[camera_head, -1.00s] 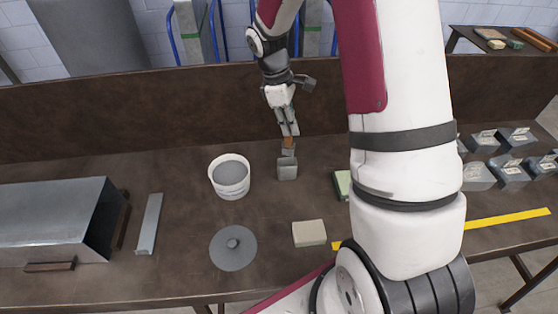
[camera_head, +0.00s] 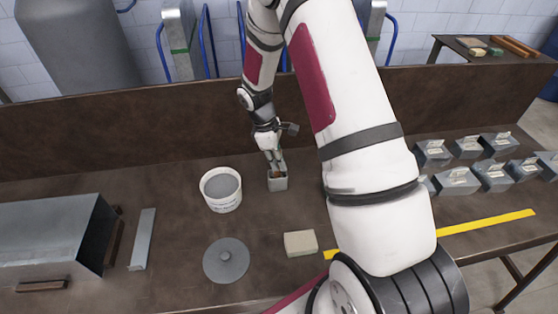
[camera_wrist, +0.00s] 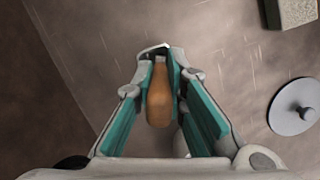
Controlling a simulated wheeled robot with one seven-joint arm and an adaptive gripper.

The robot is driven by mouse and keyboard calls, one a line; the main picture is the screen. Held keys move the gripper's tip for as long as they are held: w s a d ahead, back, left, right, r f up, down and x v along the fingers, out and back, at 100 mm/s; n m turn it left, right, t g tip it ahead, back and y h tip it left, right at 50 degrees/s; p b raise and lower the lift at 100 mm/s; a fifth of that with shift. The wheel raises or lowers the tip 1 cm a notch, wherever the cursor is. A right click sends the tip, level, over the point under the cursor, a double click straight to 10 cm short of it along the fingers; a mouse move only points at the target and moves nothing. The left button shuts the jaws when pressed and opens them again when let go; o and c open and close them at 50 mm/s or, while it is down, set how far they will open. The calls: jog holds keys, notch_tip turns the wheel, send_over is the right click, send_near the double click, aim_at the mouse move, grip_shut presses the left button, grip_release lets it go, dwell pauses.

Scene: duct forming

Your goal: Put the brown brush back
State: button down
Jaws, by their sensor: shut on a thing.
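My gripper (camera_head: 275,162) is shut on the brown brush. In the wrist view the brush's brown handle (camera_wrist: 158,97) lies between the two teal-padded fingers. In the head view only a little brown of the brush (camera_head: 277,174) shows at the mouth of a small grey box-like holder (camera_head: 278,184). The fingers are right at the top of that holder. The brush's lower end is hidden, and I cannot tell whether it touches the holder's bottom.
A white bucket (camera_head: 221,190) stands just left of the holder. A grey round lid (camera_head: 226,260), a beige block (camera_head: 300,243) and a metal strip (camera_head: 143,239) lie nearer the front. Several small metal boxes (camera_head: 457,181) stand at right. A brown back panel (camera_head: 120,145) rises behind.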

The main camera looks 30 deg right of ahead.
jog(key=shift+f, duration=0.15)
jog(key=c, duration=1.6)
grip_release()
jog(key=shift+c, duration=0.2)
jog(key=a+r+m+t+b, duration=0.1)
jog(key=a+r, duration=0.1)
jog(key=r, duration=0.8)
jog(key=a+r+m+b, duration=0.1)
jog(key=a+r, duration=0.2)
jog(key=r, duration=0.8)
jog(key=s+a+r+m+t+y, duration=0.1)
jog(key=s+a+r+m+t, duration=0.2)
jog(key=s+r, duration=0.3)
jog(key=s+a+r+m+t+y, duration=0.1)
jog(key=s+a+r+m+t, duration=0.2)
jog(key=s+r, duration=0.4)
jog(key=s+a+m, duration=0.1)
jog(key=s+a, duration=0.1)
jog(key=s, duration=0.6)
jog(key=shift+s+a, duration=0.15)
jog(key=shift+a, duration=0.05)
jog(key=shift+r, duration=0.1)
